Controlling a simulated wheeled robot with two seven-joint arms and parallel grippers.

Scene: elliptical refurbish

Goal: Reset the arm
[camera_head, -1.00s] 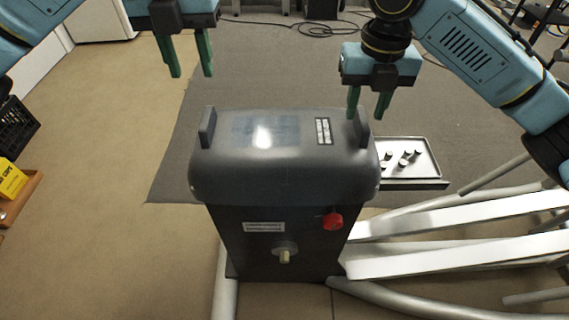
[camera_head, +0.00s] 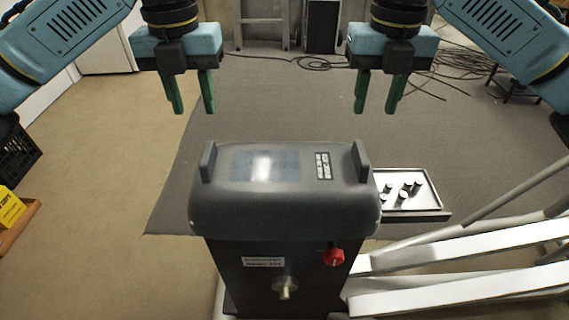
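My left gripper (camera_head: 190,95) hangs pointing down at the upper left, above and behind the machine. Its two green fingers are apart with nothing between them. My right gripper (camera_head: 376,95) hangs at about the same height at the upper right, fingers also apart and empty. Both arms come in from the upper corners in nearly mirrored poses. The dark grey elliptical machine (camera_head: 284,205) stands below and between the grippers, and neither gripper touches it.
The machine has a red knob (camera_head: 333,257) and a metal shaft (camera_head: 285,290) on its front. A tray (camera_head: 440,213) with several small cylinders sits to its right. White rails (camera_head: 470,245) extend right. A yellow box (camera_head: 9,207) lies far left. Cables (camera_head: 300,61) lie on the floor behind.

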